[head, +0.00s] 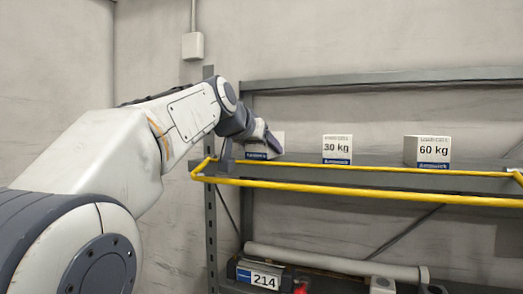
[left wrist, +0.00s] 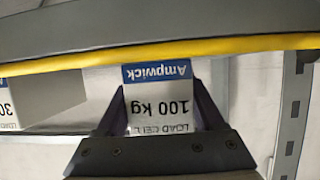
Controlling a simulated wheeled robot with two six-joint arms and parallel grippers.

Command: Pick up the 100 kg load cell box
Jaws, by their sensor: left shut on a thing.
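The 100 kg load cell box (left wrist: 160,100) is white with a blue Ampwick band, and it shows upside down in the left wrist view. My left gripper (left wrist: 160,110) is shut on it, with one dark finger along each side. In the head view the box (head: 277,143) is at the left end of the upper shelf, partly hidden by my left gripper (head: 262,143). I cannot tell whether its base touches the shelf. My right gripper is not in view.
The 30 kg box (head: 337,149) and the 60 kg box (head: 428,151) stand farther right on the shelf. A yellow rail (head: 360,186) runs along the shelf front. Below are a long grey tube (head: 330,262) and a case labelled 214 (head: 258,277).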

